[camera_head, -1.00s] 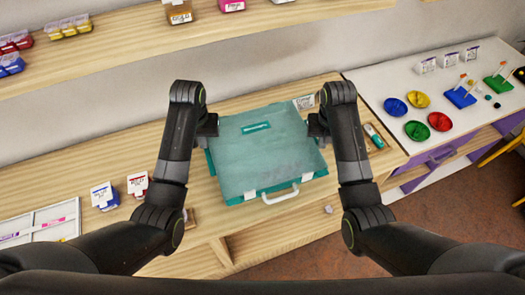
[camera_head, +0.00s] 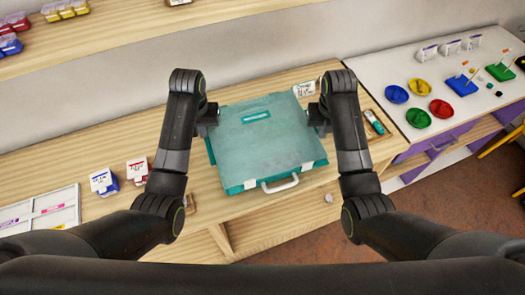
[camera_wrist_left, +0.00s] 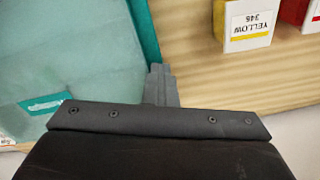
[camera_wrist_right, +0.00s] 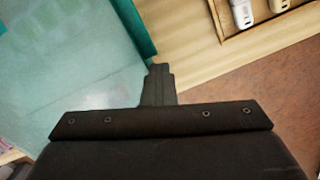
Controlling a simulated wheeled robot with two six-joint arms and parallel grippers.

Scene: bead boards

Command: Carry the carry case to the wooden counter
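The carry case (camera_head: 275,154) is a flat teal case with a greyish lid, a small label and a pale handle on its near side. It lies flat over the wooden counter (camera_head: 130,140); whether it is lifted slightly I cannot tell. My left gripper (camera_head: 211,119) is at its left side and my right gripper (camera_head: 315,117) at its right side. In the left wrist view the fingers (camera_wrist_left: 160,84) are together beside the case's edge. In the right wrist view the fingers (camera_wrist_right: 157,84) are also together beside the case's edge. Nothing shows between either pair of fingers.
Labelled boxes (camera_head: 104,183) and a white tray (camera_head: 40,212) are on the counter at left. A small wooden tray (camera_head: 374,124) is right of the case. A white table (camera_head: 440,75) with coloured dishes stands at right. A shelf (camera_head: 100,48) runs above.

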